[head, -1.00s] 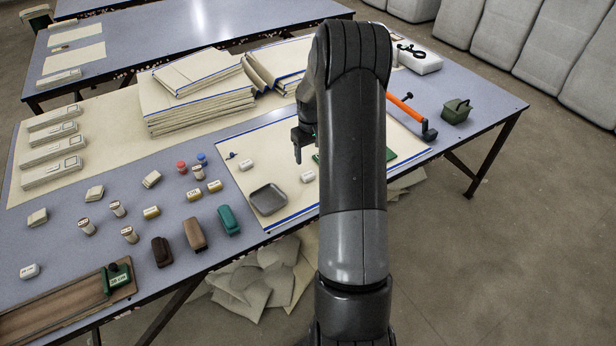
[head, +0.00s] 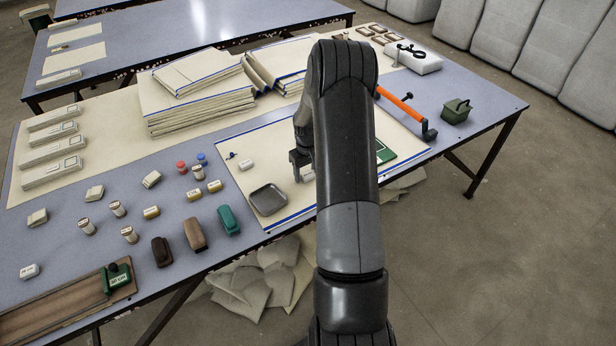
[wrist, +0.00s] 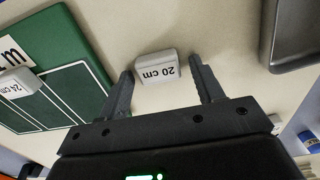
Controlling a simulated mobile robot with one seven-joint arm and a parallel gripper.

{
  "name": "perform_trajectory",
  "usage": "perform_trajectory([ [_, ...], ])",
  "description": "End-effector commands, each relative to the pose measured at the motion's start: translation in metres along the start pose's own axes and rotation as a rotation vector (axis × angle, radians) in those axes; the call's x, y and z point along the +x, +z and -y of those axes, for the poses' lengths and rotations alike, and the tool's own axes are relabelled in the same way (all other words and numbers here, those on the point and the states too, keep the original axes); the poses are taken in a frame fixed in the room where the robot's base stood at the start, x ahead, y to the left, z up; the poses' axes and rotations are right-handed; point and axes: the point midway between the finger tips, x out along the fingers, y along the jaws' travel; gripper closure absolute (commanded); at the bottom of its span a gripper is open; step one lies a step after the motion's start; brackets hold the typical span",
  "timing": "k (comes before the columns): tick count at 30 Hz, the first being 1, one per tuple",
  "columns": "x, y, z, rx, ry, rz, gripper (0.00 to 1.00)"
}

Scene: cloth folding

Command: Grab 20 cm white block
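A white block (wrist: 157,67) marked "20 cm" lies on the cream cloth in the wrist view. My gripper (wrist: 160,72) is open, with one finger on each side of the block. The block sits between the fingertips, and small gaps appear to show on both sides. In the head view my gripper (head: 301,166) is low over the cloth, and it and my arm hide most of that spot.
A grey tray (head: 268,199) lies left of the gripper. A green board (wrist: 58,75) with a "24 cm" white block (wrist: 16,82) is on the other side. Another white block (head: 246,165) lies further left. An orange-handled tool (head: 400,103) lies at right.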

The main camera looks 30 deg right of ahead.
Motion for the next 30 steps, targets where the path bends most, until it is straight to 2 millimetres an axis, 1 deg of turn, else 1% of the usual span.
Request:
perform_trajectory([
  [1, 0.000, 0.000, 0.000, 0.000, 0.000, 0.000, 0.43],
  [2, 0.000, 0.000, 0.000, 0.000, 0.000, 0.000, 0.46],
  [12, 0.000, 0.000, 0.000, 0.000, 0.000, 0.000, 0.74],
  [15, 0.000, 0.000, 0.000, 0.000, 0.000, 0.000, 0.81],
  [23, -0.002, 0.000, 0.000, 0.000, 0.000, -0.001, 0.81],
  [26, -0.007, 0.000, 0.000, 0.001, 0.001, -0.002, 0.81],
  [30, -0.022, 0.000, 0.000, 0.001, 0.001, -0.002, 0.81],
])
